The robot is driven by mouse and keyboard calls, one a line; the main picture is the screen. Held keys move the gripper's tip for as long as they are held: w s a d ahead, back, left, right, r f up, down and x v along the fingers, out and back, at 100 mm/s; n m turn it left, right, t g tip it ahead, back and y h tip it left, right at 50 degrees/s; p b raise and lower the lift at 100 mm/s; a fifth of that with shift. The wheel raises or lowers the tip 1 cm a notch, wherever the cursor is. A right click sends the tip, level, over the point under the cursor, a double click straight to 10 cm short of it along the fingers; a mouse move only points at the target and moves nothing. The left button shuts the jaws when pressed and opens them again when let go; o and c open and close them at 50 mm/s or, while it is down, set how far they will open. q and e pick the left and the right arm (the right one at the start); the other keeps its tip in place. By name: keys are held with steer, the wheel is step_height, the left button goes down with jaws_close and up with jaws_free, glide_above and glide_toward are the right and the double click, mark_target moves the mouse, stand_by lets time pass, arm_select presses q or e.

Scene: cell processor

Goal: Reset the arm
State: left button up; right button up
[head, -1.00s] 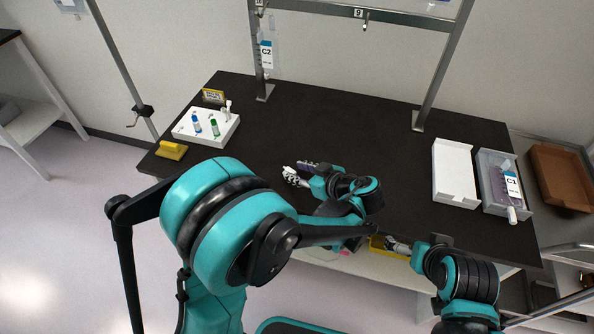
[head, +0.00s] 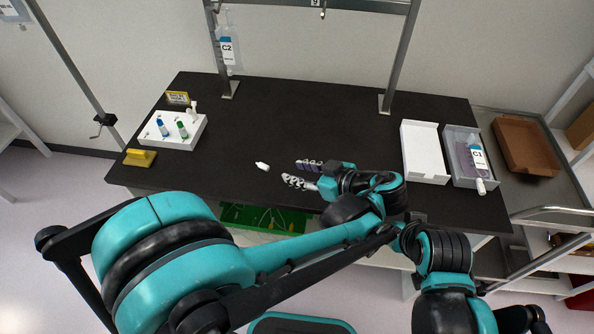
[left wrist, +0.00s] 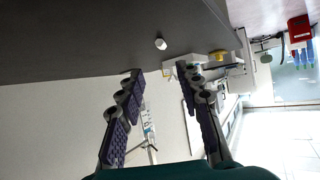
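My left gripper (head: 291,172) is open and empty over the dark table (head: 330,115) in the head view. Its two fingers are spread apart and point left. In the left wrist view the gripper (left wrist: 160,72) also shows open, with nothing between its purple-padded fingers. A small white piece (head: 262,166) lies on the table just left of the fingertips, apart from them; it also shows in the left wrist view (left wrist: 160,44). My right arm is at the lower right of the head view; its gripper is not visible.
A white rack (head: 185,143) with a blue and a green tube stands at the left, beside a yellow block (head: 140,158). A white tray (head: 424,150) and a grey tray (head: 456,162) holding a C1 bag (head: 478,158) stand at the right. Metal posts rise behind. The table's middle is clear.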

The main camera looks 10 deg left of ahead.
arm_select(q)
steer(key=a, duration=0.1)
steer(key=a+m+h, duration=0.1)
steer(key=a, duration=0.1)
steer(key=a+m+g, duration=0.1)
steer(key=shift+s+a+f, duration=0.25)
steer(key=shift+s, duration=0.15)
steer(key=s+a+m+h, duration=0.2)
steer(key=a, duration=0.1)
steer(key=s+a+f+m+h, duration=0.1)
steer(key=a, duration=0.1)
steer(key=shift+g, duration=0.4)
steer(key=s+a+m+t+h, duration=0.2)
steer(key=s+a+m+h, duration=0.1)
steer(key=s+m+h, duration=0.3)
steer(key=shift+s+f, duration=0.45)
steer(key=shift+s, duration=0.2)
